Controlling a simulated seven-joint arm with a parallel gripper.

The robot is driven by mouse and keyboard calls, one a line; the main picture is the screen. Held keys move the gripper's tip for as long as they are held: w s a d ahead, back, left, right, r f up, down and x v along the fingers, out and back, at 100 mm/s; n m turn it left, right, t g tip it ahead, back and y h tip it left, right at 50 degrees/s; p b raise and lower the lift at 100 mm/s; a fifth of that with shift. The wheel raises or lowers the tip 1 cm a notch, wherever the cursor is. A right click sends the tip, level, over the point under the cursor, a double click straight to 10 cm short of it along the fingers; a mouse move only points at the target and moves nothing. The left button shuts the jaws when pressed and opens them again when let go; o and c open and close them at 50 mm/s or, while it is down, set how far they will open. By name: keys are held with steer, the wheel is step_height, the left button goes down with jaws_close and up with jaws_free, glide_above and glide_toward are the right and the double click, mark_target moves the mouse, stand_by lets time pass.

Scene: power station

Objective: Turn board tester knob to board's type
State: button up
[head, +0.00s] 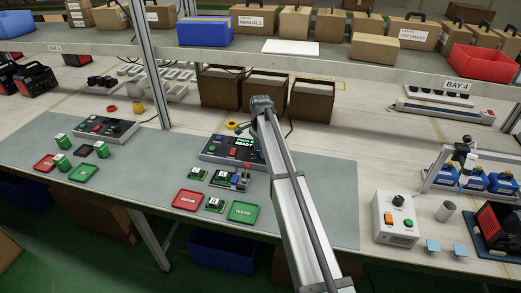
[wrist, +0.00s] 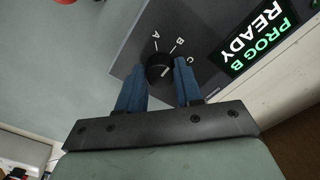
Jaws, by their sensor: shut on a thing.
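The board tester (head: 215,150) is a dark-topped box on the grey mat, and its green screen (head: 244,141) also shows in the wrist view (wrist: 255,35), reading "PROG B READY". In the wrist view its black round knob (wrist: 158,66) sits among the marks A, B and C. My gripper (wrist: 160,82) has its blue fingers around the knob, shut on it. I cannot tell where the knob's pointer is. Small green boards (head: 196,173) lie in front of the tester, one of them (head: 214,204) between the trays. In the head view my arm hides the gripper.
A red tray (head: 187,200) and a green "TESTED" tray (head: 243,212) lie near the mat's front edge. A second dark tester (head: 103,127) stands at the left. Open brown boxes (head: 265,92) stand behind. A white control box (head: 396,217) stands at the right.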

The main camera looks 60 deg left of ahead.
steer(key=n, duration=0.4)
steer(key=shift+n, duration=2.3)
steer(key=o, duration=1)
steer(key=shift+o, duration=0.2)
steer(key=shift+r, duration=0.1)
step_height(320, 180, up, 14)
steer(key=shift+f, duration=0.2)
